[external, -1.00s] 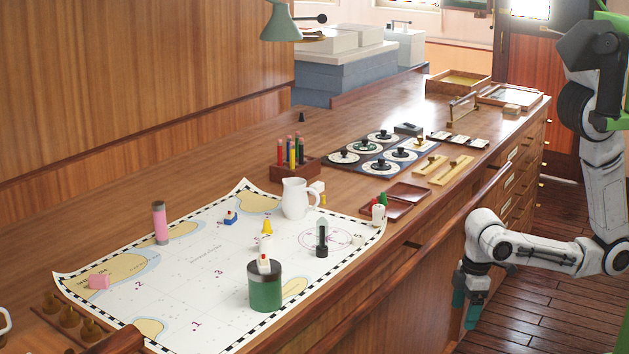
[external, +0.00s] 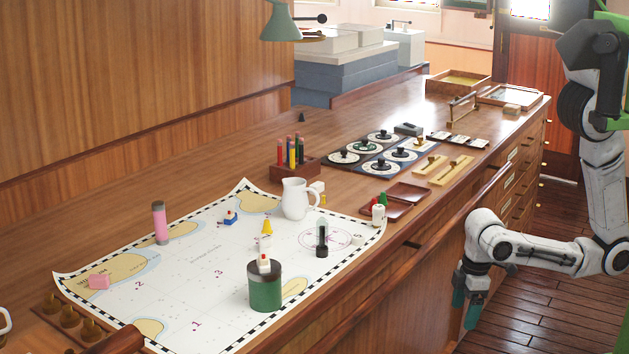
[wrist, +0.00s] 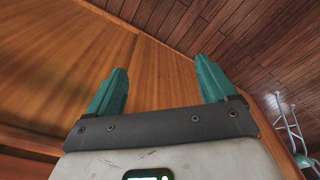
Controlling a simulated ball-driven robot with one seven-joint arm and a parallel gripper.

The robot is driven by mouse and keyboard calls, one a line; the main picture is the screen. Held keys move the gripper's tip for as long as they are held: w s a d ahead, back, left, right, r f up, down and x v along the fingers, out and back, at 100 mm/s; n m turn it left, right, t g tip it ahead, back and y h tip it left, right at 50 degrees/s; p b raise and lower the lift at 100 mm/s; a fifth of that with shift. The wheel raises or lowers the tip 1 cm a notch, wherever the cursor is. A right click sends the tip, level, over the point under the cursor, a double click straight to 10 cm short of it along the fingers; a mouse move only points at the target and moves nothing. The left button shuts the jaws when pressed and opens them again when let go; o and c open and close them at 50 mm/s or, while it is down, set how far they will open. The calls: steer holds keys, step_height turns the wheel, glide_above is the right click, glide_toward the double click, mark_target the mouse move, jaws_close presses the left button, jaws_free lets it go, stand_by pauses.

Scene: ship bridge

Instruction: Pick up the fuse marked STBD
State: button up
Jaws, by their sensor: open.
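No STBD lettering is legible in either view, so I cannot tell which thing is the fuse. Small white pieces are possible: a white piece with dark marks (external: 378,215) near the bench's front edge, and a white piece with a red mark (external: 264,260) on top of a green tin (external: 265,289). My gripper (external: 466,304) hangs low in front of the bench, to the right of these pieces and apart from them. In the wrist view my gripper (wrist: 160,68) has its teal fingers wide apart, with nothing between them.
A chart (external: 190,285) covers the near bench top, with a white jug (external: 296,199), a pink cylinder (external: 160,224) and a dark upright piece (external: 322,238) on it. Shallow brown trays (external: 408,191) lie by the front edge. A wooden rail (external: 400,262) runs along the bench front.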

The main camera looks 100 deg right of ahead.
steer(key=c, duration=0.4)
steer(key=shift+o, duration=0.2)
